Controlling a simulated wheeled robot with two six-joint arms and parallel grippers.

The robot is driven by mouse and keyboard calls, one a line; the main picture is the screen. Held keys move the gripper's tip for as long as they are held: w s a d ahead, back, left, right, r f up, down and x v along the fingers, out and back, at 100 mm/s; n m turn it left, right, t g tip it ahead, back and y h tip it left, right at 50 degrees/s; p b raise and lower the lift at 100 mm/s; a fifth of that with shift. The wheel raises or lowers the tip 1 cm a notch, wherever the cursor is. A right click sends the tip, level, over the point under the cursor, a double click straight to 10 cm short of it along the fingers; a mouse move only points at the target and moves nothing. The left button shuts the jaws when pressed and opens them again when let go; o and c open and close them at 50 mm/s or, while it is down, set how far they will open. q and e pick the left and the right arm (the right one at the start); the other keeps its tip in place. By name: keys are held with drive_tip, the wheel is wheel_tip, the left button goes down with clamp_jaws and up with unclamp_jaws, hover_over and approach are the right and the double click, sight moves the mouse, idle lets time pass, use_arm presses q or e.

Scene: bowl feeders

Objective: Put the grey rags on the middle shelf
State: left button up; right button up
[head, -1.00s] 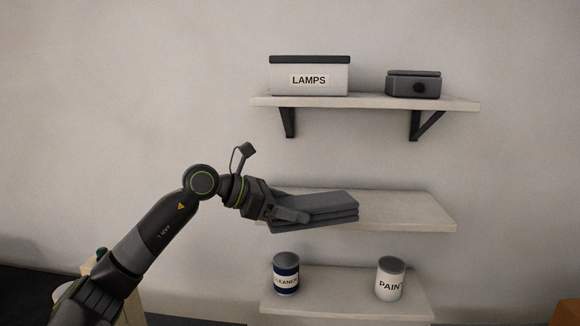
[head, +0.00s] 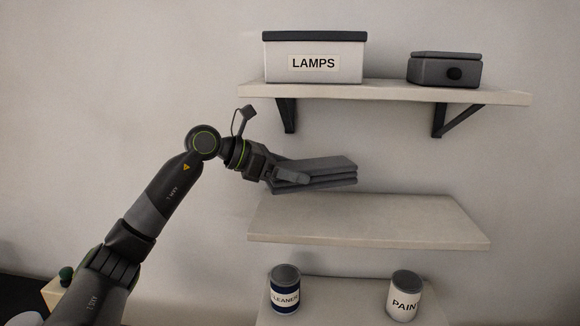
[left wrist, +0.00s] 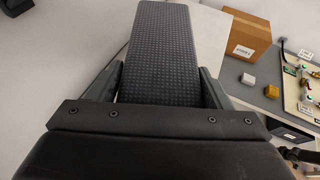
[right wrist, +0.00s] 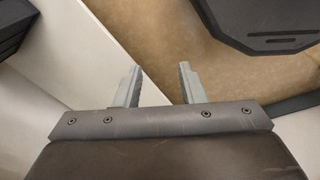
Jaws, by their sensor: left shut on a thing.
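The grey rags (head: 318,172) are a folded, layered stack in the head view. My left gripper (head: 292,178) is shut on their left end and holds them roughly level, above the back left part of the middle shelf (head: 370,222). The rags appear apart from the shelf, which is bare. In the left wrist view the rags (left wrist: 160,50) show as a dark textured strip between the fingers. My right gripper (right wrist: 158,88) is open and empty in the right wrist view; it is not in the head view.
The top shelf (head: 390,92) holds a white LAMPS box (head: 314,62) and a dark grey case (head: 444,70). The lower shelf (head: 345,310) holds a blue-and-white cleaner can (head: 285,290) and a paint can (head: 404,296). The left wrist view shows a cardboard box (left wrist: 245,40) on a grey surface.

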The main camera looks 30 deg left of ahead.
use_arm(q)
drive_tip(key=shift+s+d+f+b, duration=0.1)
drive_tip(key=shift+s+f+b, duration=0.05)
drive_tip(key=shift+f+b, duration=0.35)
drive_tip(key=shift+s+d+f+b, duration=0.15)
drive_tip(key=shift+f+b, duration=0.1)
drive_tip(key=shift+f, duration=0.3)
drive_tip(key=f+b, duration=0.1)
drive_tip(key=f, duration=0.2)
drive_tip(key=shift+w+a+b, duration=0.2)
drive_tip(key=shift+b, duration=0.15)
drive_tip(key=shift+f+b, duration=0.3)
drive_tip(key=shift+f, duration=0.25)
drive_tip(key=shift+s, duration=0.1)
use_arm(e)
drive_tip(key=f, duration=0.4)
drive_tip(key=shift+s+d, duration=0.15)
drive_tip(key=shift+s, duration=0.25)
use_arm(q)
drive_tip(key=shift+f+b, duration=0.5)
drive_tip(key=shift+f, duration=0.1)
use_arm(e)
drive_tip(key=shift+s+d+f, duration=0.1)
drive_tip(key=shift+f, duration=0.4)
use_arm(q)
drive_tip(key=o, duration=1.2)
